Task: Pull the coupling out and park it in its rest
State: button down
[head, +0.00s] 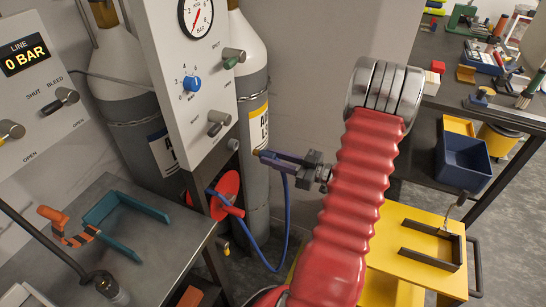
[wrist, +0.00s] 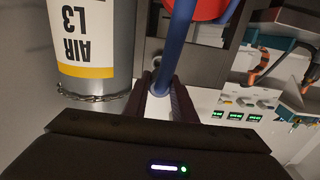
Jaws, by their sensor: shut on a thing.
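The coupling (head: 284,158) is a slim blue-purple piece with a brass tip, and it points left toward the white gauge panel. My gripper (head: 312,168) is shut on it from the right. In the head view its tip appears apart from the dark port (head: 233,144) on the panel's edge. A blue hose (head: 284,210) hangs from the coupling in a loop. In the wrist view blue shows between my dark jaws (wrist: 164,98). A teal U-shaped bracket (head: 100,209) and an orange-black striped piece (head: 66,229) are on the left bench; I cannot tell which is the rest.
Grey gas cylinders (head: 259,110) stand behind the panel. A red disc (head: 228,190) is beside the bench edge. A yellow cart (head: 386,258) with a dark U-shaped bracket (head: 432,258) stands at right.

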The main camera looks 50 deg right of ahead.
aim_at(258, 153)
jog(key=shift+s+d, duration=0.1)
jog(key=shift+s, duration=0.1)
jog(key=shift+x, duration=2.65)
jog(key=shift+x, duration=1.6)
jog(key=c, duration=1.4)
grip_release()
jog(key=v, duration=1.3)
jog(key=shift+s+d, duration=0.15)
jog(key=shift+s, duration=0.2)
